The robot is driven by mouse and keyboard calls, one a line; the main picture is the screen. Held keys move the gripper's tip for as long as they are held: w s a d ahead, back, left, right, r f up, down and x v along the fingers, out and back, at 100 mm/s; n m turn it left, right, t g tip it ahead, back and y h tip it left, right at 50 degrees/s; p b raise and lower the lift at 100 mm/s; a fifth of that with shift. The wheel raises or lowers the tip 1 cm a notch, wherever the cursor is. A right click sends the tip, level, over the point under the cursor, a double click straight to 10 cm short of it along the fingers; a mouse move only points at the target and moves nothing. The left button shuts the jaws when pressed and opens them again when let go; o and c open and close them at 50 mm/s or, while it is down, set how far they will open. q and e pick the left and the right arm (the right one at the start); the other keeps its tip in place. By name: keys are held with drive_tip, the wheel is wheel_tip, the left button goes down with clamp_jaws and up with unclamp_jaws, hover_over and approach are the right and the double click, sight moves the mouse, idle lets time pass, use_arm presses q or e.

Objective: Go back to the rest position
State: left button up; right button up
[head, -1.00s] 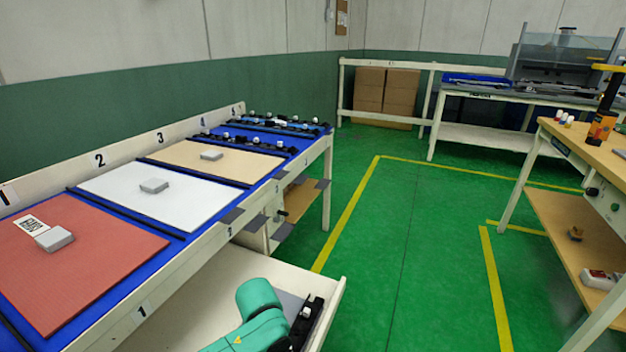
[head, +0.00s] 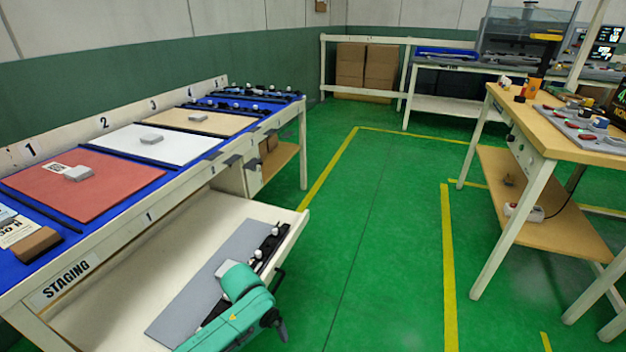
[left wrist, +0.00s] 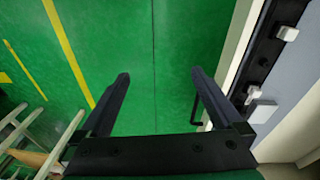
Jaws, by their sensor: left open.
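My left gripper (head: 276,322) shows as a small dark part beside my teal arm in the head view, in front of the pulled-out drawer. In the left wrist view my left gripper (left wrist: 160,76) has its two black fingers wide apart with only green floor between them. It is empty. The drawer (head: 120,318) holds a grey mat (head: 195,292) and a black strip with white clips (head: 270,246). In the left wrist view the strip (left wrist: 262,62) lies to the right of the fingers, apart from them. My right gripper is out of view.
A staging table (head: 65,282) with red (head: 110,195), white (head: 180,150) and tan mats (head: 225,125) stands left. A wooden workbench (head: 560,140) stands right. Cardboard boxes (head: 365,68) are at the back. Green floor (head: 385,220) between is clear.

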use_arm(q)
drive_tip(key=s+a+f+n, duration=0.1)
drive_tip(key=s+a+f, duration=0.15)
drive_tip(key=f, duration=0.45)
drive_tip(key=s+a+f+t, duration=0.1)
drive_tip(key=s+a+f, duration=0.1)
drive_tip(key=a+f, duration=0.35)
drive_tip(key=s+a+f+n, duration=0.1)
drive_tip(key=s+a+f, duration=0.1)
drive_tip(key=f, duration=0.7)
drive_tip(key=s+a+f, duration=0.2)
drive_tip(key=s+f, duration=0.2)
drive_tip(key=s, duration=0.5)
drive_tip(key=s+a+f+m+y, duration=0.1)
drive_tip(key=s+f, duration=0.2)
drive_tip(key=s, duration=0.6)
drive_tip(key=s+a+f, duration=0.2)
drive_tip(key=s+f, duration=0.2)
drive_tip(key=s, duration=0.5)
wheel_tip(320, 180, up, 13)
drive_tip(key=p, duration=1.3)
drive_tip(key=shift+g, duration=0.4)
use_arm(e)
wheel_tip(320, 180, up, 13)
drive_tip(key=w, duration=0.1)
use_arm(q)
drive_tip(key=shift+d, duration=0.15)
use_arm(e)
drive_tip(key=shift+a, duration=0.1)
